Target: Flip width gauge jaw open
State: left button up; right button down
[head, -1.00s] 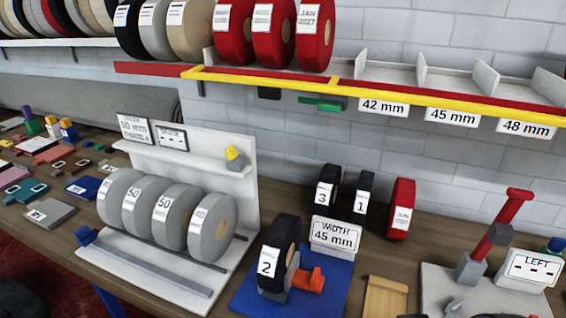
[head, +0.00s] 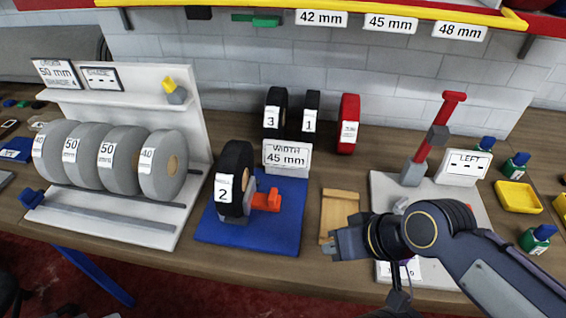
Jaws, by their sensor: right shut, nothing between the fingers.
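The width gauge stands on a blue base (head: 285,228) in the middle of the bench. Its orange jaw (head: 266,200) sits low at the right side of the black roll marked 2 (head: 236,178). My right gripper (head: 336,243) is shut and empty, in front of the wooden block and to the right of the blue base, apart from the jaw. My left gripper is not in view.
Grey rolls (head: 108,155) stand on a white rack (head: 130,232) at left. A wooden block (head: 338,208) lies right of the gauge. Black rolls 3 and 1 and a red roll (head: 348,125) stand behind. A red-handled tool (head: 436,135) stands on a pale plate at right.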

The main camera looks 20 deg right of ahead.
aim_at(271, 203)
jog(key=i+j+z, duration=0.2)
jog(key=j, duration=0.15)
jog(key=i+j+z, duration=0.2)
jog(key=j, duration=0.2)
jog(key=j+z, duration=0.2)
jog(key=j, duration=0.15)
